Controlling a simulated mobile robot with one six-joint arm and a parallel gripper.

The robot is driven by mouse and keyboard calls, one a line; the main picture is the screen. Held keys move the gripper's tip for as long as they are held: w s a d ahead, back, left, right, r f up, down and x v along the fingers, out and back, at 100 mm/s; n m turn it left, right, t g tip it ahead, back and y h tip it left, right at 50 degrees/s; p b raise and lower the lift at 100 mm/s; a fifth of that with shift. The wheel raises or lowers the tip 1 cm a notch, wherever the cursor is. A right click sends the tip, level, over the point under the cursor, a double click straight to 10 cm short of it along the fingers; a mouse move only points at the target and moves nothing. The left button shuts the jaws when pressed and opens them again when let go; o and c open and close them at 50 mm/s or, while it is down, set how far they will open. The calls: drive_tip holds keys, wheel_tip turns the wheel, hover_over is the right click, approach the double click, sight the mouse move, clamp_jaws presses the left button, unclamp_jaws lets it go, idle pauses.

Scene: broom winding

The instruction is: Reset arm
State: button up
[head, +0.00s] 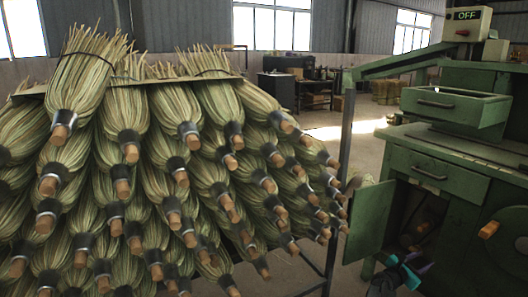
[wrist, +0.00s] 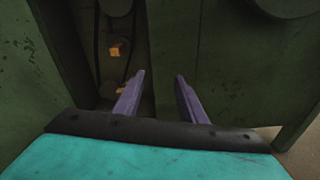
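My gripper (wrist: 160,80) shows in the wrist view with its two purple fingers apart and nothing between them. It points at the dark opening in the lower body of a green machine. In the head view my gripper (head: 393,262) is low at the right, in front of the open cabinet of the green machine (head: 455,222). Its fingertips are small and partly hidden there. In the wrist view, small orange parts (wrist: 116,50) and a dark belt or cable show inside the opening, beyond the fingers.
The machine's cabinet door (head: 369,222) stands open to the left of my gripper. A drawer (head: 455,106) higher up is pulled out. A control box (head: 467,24) reads OFF. A rack of stacked brooms (head: 125,130) fills the left. Open floor (head: 357,132) lies behind.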

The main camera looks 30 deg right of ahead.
drive_tip(key=w+a+f+m+y+p, duration=0.3)
drive_tip(key=a+f+p, duration=0.15)
drive_tip(key=a, duration=0.75)
drive_tip(key=w+a+f+m+g+y+p, duration=0.1)
drive_tip(key=w+a+f+m+y+p, duration=0.3)
drive_tip(key=a, duration=0.9)
drive_tip(key=w+a+f+m+y+p, duration=0.1)
drive_tip(key=w+a+f+m+p, duration=0.25)
drive_tip(key=a, duration=0.85)
drive_tip(key=s+a+m+g+y+p, duration=0.1)
drive_tip(key=s+a+y+p, duration=0.2)
drive_tip(key=a, duration=1)
drive_tip(key=s+a+r+m+g+y+p, duration=0.1)
drive_tip(key=s+a+p, duration=0.5)
drive_tip(key=a, duration=0.7)
drive_tip(key=s+a+m+g+y+p, duration=0.2)
drive_tip(key=s+a, duration=0.6)
drive_tip(key=a, duration=0.5)
drive_tip(key=m+y+p, duration=0.1)
drive_tip(key=y+p, duration=0.1)
drive_tip(key=y, duration=0.1)
drive_tip(key=shift+a+r, duration=0.35)
drive_tip(key=shift+a, duration=0.05)
drive_tip(key=shift+w, duration=0.1)
drive_tip(key=shift+c, duration=0.9)
drive_tip(key=shift+d, duration=0.1)
